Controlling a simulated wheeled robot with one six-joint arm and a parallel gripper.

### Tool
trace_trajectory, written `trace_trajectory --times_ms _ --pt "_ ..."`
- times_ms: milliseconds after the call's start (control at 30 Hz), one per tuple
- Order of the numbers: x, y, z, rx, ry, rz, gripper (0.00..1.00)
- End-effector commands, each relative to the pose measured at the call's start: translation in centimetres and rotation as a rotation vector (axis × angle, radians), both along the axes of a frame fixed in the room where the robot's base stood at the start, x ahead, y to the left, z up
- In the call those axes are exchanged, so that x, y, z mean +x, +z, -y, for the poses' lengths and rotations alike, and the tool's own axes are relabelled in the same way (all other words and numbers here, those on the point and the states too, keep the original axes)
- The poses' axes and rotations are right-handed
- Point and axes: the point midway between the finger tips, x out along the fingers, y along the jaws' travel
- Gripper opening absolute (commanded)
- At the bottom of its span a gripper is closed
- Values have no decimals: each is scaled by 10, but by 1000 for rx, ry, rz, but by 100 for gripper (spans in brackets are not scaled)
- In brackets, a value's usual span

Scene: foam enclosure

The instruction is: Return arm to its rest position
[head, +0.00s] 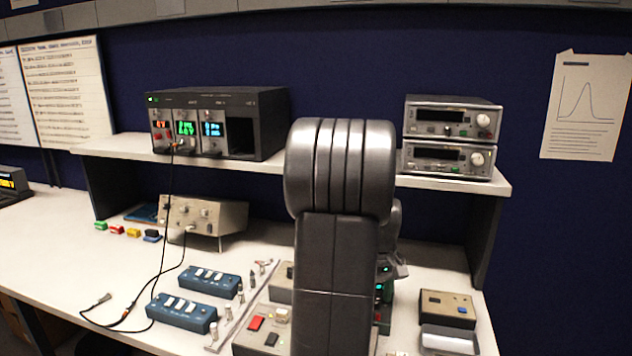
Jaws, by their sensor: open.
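My own arm (338,240) rises in the middle of the head view as a thick dark grey link with a rounded, ribbed joint at its top. A smaller grey part of it (396,226) shows just behind its right side. The arm stands in front of the bench and hides part of the shelf and of the devices behind it. My gripper cannot be made out; no fingertips show.
A white bench (50,235) carries two blue switch boxes (184,313), a beige instrument (205,218) with a trailing black cable, and a small box (447,308) at right. The shelf (120,147) above holds a black rack (262,120) and two stacked instruments (452,118).

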Motion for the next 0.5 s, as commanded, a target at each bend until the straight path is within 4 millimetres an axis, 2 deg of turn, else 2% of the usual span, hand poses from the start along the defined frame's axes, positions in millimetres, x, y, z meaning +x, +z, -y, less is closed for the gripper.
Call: trace_trajectory --times_ms 200,500 --pt "0 0 0 0 102 0 48" --pt "0 0 0 0 131 0 48"
